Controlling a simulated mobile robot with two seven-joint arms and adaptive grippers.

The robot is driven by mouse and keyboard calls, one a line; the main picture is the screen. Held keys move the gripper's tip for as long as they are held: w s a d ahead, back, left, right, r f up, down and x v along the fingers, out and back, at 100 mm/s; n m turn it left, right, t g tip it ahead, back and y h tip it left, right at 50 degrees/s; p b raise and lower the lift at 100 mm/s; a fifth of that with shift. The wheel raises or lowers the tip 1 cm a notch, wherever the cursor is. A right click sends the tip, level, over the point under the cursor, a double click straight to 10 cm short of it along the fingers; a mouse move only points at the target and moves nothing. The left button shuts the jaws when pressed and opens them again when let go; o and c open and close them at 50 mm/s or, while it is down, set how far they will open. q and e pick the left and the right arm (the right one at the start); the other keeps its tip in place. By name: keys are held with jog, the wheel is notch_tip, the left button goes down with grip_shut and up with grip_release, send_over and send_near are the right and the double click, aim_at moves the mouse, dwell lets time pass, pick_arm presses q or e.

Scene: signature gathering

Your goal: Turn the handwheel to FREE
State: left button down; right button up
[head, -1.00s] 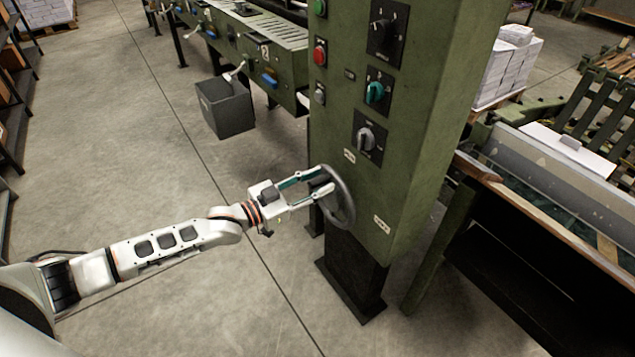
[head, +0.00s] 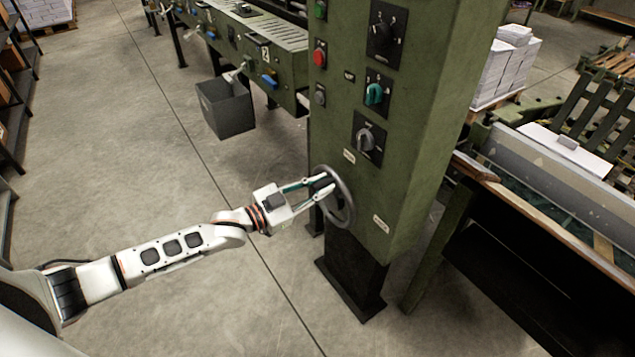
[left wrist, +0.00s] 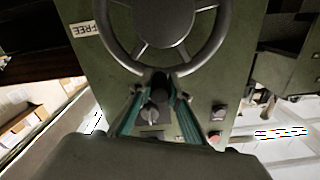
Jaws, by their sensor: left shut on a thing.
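The handwheel (head: 343,199) is a dark grey ring with spokes, mounted low on the front of the green control column (head: 400,190). In the left wrist view the handwheel (left wrist: 208,50) shows its hub and spokes up close. My left gripper (head: 325,186) is shut on the handwheel's rim, on the side with the selector knobs. In the left wrist view its fingertips (left wrist: 161,86) meet at the rim. A FREE label (left wrist: 85,30) shows there, upside down, beside the wheel. Two small labels sit near the wheel in the head view; their text is too small to read. My right gripper is not in view.
Above the wheel are a grey selector knob (head: 366,138), a teal knob (head: 376,93) and a red button (head: 320,57). A grey bin (head: 226,108) stands on the floor behind. A wood-edged bench (head: 540,211) is to the right. The floor at left is clear.

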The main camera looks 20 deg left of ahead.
pick_arm(q)
jog(key=shift+s+d+m+p, duration=0.3)
jog(key=shift+s+d+m, duration=0.25)
jog(key=shift+m, duration=0.35)
jog(key=shift+s+d+f+m, duration=0.35)
jog(key=shift+d+m, duration=0.25)
jog(key=shift+m, duration=0.3)
jog(key=s+d+f+m+b, duration=0.1)
jog(key=f+m, duration=0.1)
jog(key=m, duration=0.1)
jog(key=s+d+f+m+b, duration=0.1)
jog(key=f+m, duration=0.1)
jog(key=m, duration=0.1)
jog(key=s+d+f+m+b, duration=0.1)
jog(key=f+m, duration=0.1)
jog(key=m, duration=0.1)
jog(key=shift+d+f+m, duration=0.25)
jog(key=shift+f+m, duration=0.1)
jog(key=shift+m, duration=0.05)
jog(key=shift+f+m+b, duration=0.55)
jog(key=shift+m+b, duration=0.05)
jog(key=shift+m, duration=0.2)
jog(key=shift+f+m, duration=0.2)
jog(key=shift+m, duration=0.3)
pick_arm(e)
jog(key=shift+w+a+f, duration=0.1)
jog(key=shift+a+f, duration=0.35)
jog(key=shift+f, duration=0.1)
pick_arm(q)
jog(key=shift+w, duration=0.1)
